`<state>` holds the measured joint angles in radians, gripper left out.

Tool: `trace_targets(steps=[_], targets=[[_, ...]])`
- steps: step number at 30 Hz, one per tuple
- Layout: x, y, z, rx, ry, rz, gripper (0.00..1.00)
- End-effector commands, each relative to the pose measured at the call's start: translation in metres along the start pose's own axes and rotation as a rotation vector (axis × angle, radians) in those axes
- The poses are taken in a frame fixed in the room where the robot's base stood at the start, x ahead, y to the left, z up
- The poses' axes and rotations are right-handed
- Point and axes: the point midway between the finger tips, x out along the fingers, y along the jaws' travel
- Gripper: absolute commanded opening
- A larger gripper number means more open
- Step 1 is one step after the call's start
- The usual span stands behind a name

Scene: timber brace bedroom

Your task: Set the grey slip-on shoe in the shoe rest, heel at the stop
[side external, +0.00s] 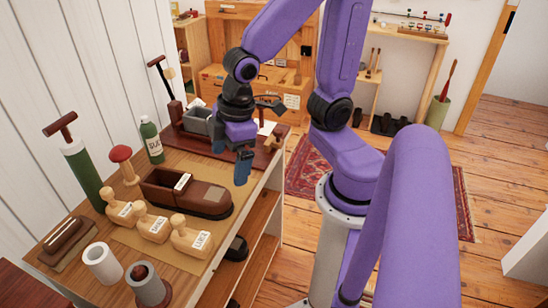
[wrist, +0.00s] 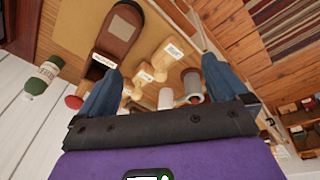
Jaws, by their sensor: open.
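My gripper (side external: 243,170) hangs over the right edge of the bench, its blue fingers pointing down. In the wrist view the fingers (wrist: 162,68) are spread apart with nothing held between them. A brown shoe-shaped piece (side external: 212,197) with a rounded dark-edged end and a hollow, labelled left end lies on the bench, left of and below my gripper; it also shows in the wrist view (wrist: 124,28). I cannot tell whether it is the shoe rest or a shoe. A dark shoe-like object (side external: 236,248) sits on the shelf under the bench.
The floor to the right is open.

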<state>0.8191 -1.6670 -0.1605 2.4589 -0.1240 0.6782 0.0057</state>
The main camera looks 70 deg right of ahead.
Motion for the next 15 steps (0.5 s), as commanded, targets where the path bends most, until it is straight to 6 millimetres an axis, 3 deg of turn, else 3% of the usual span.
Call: trace_targets(steps=[3,6,10,15], targets=[[-0.014,-0.033,0.026,-0.074,-0.049,-0.051,1.00],[-0.022,-0.051,0.044,-0.121,-0.086,-0.082,1.00],[-0.028,-0.062,0.058,-0.155,-0.116,-0.104,1.00],[-0.030,-0.065,0.062,-0.165,-0.126,-0.110,1.00]])
